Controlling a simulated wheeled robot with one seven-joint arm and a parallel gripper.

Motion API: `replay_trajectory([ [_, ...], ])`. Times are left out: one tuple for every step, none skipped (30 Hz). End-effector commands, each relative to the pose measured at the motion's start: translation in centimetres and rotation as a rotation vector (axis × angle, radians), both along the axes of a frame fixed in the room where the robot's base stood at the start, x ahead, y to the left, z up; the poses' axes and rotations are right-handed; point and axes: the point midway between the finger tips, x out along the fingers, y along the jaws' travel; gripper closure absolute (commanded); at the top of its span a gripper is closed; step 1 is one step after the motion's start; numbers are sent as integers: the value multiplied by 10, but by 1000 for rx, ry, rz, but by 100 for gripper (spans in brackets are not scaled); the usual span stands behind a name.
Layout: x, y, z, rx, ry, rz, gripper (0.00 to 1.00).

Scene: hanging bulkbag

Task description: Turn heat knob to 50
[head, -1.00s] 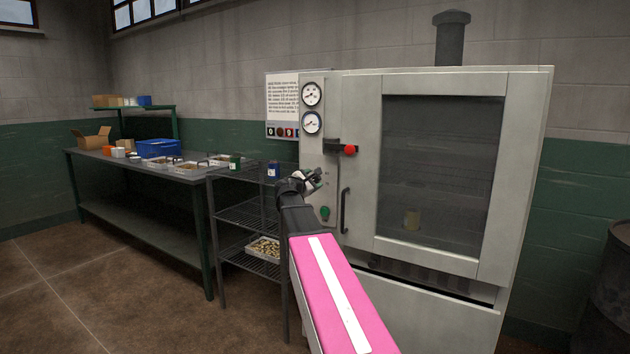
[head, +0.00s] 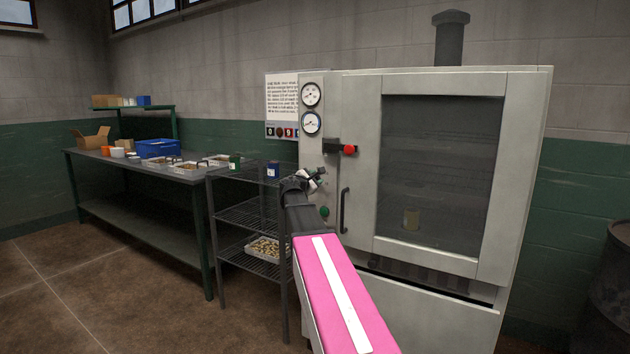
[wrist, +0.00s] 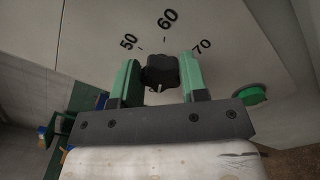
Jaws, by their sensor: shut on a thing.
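The heat knob (wrist: 160,72) is a black lobed dial on the grey oven's (head: 345,90) control panel. In the wrist view, the printed numbers 50 (wrist: 129,41), 60 (wrist: 167,19) and 70 (wrist: 202,46) stand around its upper side. A small white mark shows on the knob's lower edge in that view. My gripper (wrist: 158,78) has its two green fingers on either side of the knob and is shut on it. In the head view my gripper (head: 317,179) is at the panel, and the knob is hidden behind it.
A green button (wrist: 252,95) sits right of the knob in the wrist view. A dark door handle (head: 344,210) and a red-knobbed latch (head: 349,149) are close to my gripper. A wire rack (head: 245,215) and a long table (head: 130,170) stand to the left.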

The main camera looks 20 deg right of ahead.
Motion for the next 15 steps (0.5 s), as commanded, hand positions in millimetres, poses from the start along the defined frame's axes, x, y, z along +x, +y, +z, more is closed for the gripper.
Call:
replay_trajectory([
  [0,0,0,5,-6,-1,83],
  [0,0,0,9,-11,-1,83],
  [-1,0,0,17,-21,-1,83],
  [-1,0,0,23,-29,-1,83],
  [-1,0,-1,31,-38,-1,83],
  [-1,0,-1,43,-54,-1,83],
  [-1,0,-1,53,-67,-1,83],
  [-1,0,-1,65,-82,-1,83],
  [-1,0,-1,81,-103,-1,83],
  [-1,0,-1,94,-119,-1,83],
  [-1,0,-1,108,-138,-1,83],
  [-1,0,-1,129,-164,-1,83],
  [-1,0,-1,145,-185,-1,83],
  [-1,0,-1,162,-206,-1,83],
  [-1,0,-2,185,-235,-1,83],
])
